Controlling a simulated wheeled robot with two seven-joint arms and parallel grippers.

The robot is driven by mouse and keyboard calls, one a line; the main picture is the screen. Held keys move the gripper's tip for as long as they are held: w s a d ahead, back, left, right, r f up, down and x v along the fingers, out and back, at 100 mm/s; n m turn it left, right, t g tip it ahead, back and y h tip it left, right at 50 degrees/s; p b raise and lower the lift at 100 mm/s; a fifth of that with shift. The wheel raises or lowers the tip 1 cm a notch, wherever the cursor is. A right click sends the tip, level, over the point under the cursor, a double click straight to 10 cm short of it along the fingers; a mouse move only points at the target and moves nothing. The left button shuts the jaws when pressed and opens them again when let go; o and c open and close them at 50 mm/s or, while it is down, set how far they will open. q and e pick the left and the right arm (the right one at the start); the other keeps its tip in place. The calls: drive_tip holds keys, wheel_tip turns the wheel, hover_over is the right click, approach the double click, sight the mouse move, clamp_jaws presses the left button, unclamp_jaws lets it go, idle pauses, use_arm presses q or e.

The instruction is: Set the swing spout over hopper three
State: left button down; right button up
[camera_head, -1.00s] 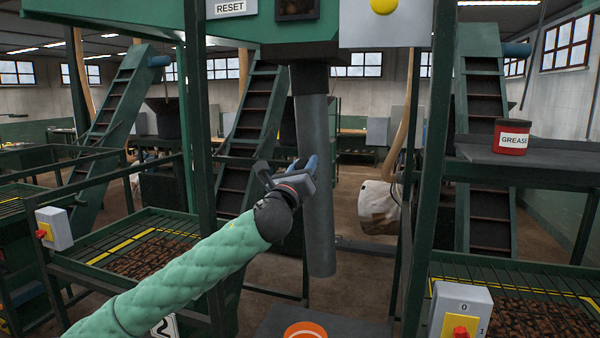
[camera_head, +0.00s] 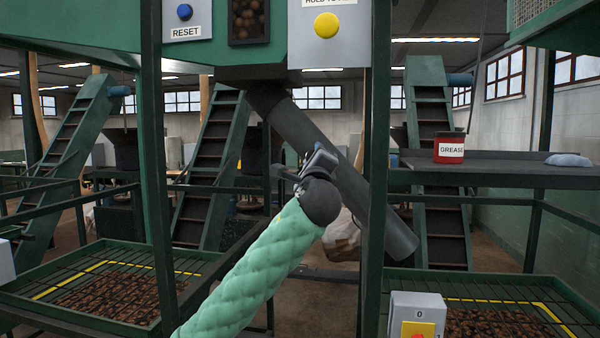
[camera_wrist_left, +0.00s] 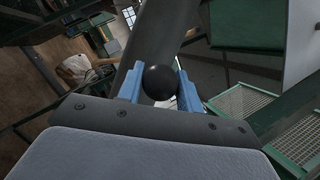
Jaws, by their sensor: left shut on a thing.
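The swing spout (camera_head: 345,170) is a long grey pipe hanging from a dark collar under the green machine. It is tilted, with its lower end to the right, passing behind a green post and ending near the right grated hopper's far side. My left gripper (camera_head: 318,163) is at the middle of the spout. In the left wrist view, the blue fingers of my left gripper (camera_wrist_left: 160,90) are shut on a round black knob (camera_wrist_left: 160,82) in front of the spout (camera_wrist_left: 155,40). One grated hopper (camera_head: 215,256) stands at left and another (camera_head: 550,285) at right, both with brown contents. No hopper number is readable. My right gripper is not in view.
Green posts (camera_head: 375,120) stand close on both sides of my left arm. A shelf (camera_head: 480,175) at right holds a red grease tin (camera_head: 450,147) and a bluish cloth (camera_head: 568,160). A switch box (camera_head: 415,312) stands at lower right. Inclined conveyors stand behind.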

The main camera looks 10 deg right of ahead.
use_arm(q)
drive_tip(key=shift+s+d+r+n+y, duration=0.2)
drive_tip(key=shift+d+r+n, duration=0.25)
drive_tip(key=shift+r, duration=0.1)
drive_tip(key=shift+s+d+r+n+y, duration=0.15)
drive_tip(key=shift+d+r+n+y, duration=0.05)
drive_tip(key=shift+d+r+n, duration=0.25)
drive_tip(key=shift+r, duration=0.25)
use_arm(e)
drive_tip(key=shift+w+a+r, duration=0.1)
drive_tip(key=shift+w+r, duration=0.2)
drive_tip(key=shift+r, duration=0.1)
use_arm(q)
drive_tip(key=shift+r, duration=0.1)
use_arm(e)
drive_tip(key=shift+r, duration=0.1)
use_arm(q)
drive_tip(key=c, duration=1)
unclamp_jaws()
drive_tip(key=shift+o, duration=0.2)
drive_tip(key=shift+d, duration=0.1)
drive_tip(key=shift+f, duration=0.2)
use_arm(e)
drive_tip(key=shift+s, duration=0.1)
